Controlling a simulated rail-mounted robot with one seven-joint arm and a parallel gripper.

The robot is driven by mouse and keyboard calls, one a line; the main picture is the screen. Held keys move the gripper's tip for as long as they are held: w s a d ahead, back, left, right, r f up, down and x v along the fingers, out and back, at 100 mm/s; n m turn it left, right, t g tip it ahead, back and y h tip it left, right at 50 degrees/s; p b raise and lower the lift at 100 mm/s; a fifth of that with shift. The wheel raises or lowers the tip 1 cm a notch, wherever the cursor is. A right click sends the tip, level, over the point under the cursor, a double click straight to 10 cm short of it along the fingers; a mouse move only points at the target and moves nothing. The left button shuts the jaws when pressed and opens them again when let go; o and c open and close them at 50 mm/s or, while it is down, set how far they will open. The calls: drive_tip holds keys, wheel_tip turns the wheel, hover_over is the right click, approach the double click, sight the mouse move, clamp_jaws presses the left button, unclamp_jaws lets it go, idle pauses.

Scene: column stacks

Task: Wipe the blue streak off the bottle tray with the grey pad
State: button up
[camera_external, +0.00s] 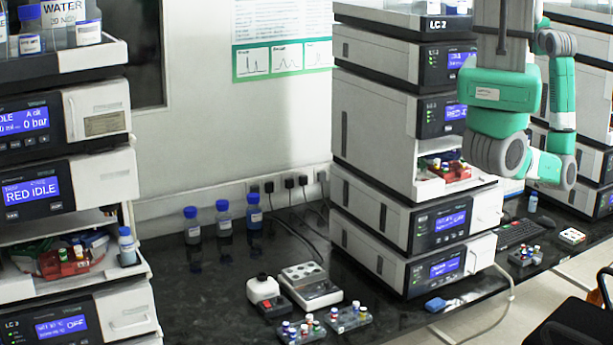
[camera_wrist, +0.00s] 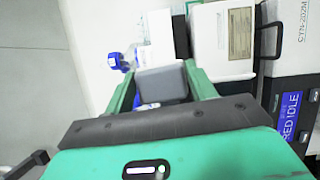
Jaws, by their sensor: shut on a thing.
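My gripper (camera_wrist: 161,76) shows in the wrist view, its two green fingers shut on the grey pad (camera_wrist: 162,85). The pad is a small block held between the fingertips. A clear bottle with a blue cap (camera_wrist: 118,61) is just left of the pad, and a bit of blue shows under the pad between the fingers; I cannot tell whether it is the streak. In the external view my gripper is outside the picture. A bottle tray (camera_external: 92,58) with bottles tops the left stack there; no streak can be made out.
An instrument front reading RED IDLE (camera_wrist: 291,103) stands close at right in the wrist view. In the external view, the right stack (camera_external: 375,120) is behind my arm. Blue-capped bottles (camera_external: 223,218), vial racks (camera_external: 350,319) and a blue pad (camera_external: 436,304) are on the dark bench.

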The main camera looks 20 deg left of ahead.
drive_tip(key=s+d+b, duration=0.1)
drive_tip(key=s+d, duration=0.8)
drive_tip(key=d, duration=0.1)
drive_tip(key=shift+d, duration=0.3)
